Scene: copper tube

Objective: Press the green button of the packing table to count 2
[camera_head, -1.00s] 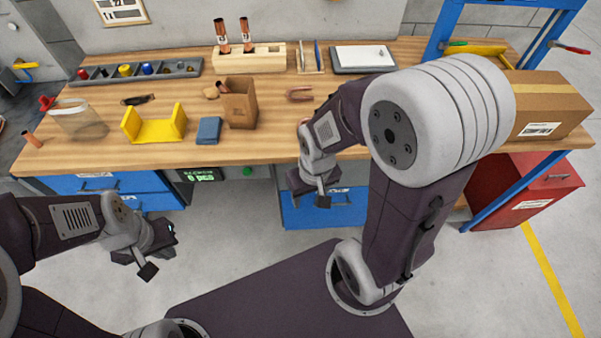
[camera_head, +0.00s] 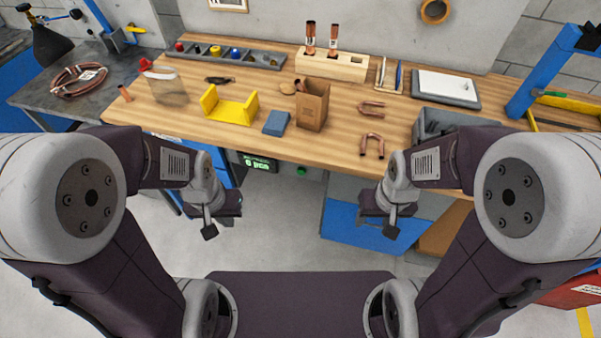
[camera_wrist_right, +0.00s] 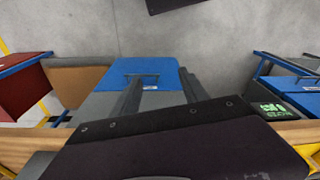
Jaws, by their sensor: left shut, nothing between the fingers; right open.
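The packing table's green button (camera_head: 302,171) sits on the front edge below the wooden top in the head view, right of a small display (camera_head: 257,163) with green characters that appear to read 0 PCS. The display also shows at the right of the right wrist view (camera_wrist_right: 275,109). My left gripper (camera_head: 217,221) is shut and empty, left of the button, nearer to me and apart from it. My right gripper (camera_head: 386,221) is open and empty, to the right of the button; its fingers show apart in the right wrist view (camera_wrist_right: 160,88). Nothing touches the button.
The wooden tabletop (camera_head: 205,128) holds a yellow cradle (camera_head: 229,108), a blue block (camera_head: 277,123), a brown box (camera_head: 312,104), copper U-bends (camera_head: 372,146) and a grey bin (camera_head: 440,124). Blue drawer units (camera_head: 350,222) stand below. The floor between my grippers is clear.

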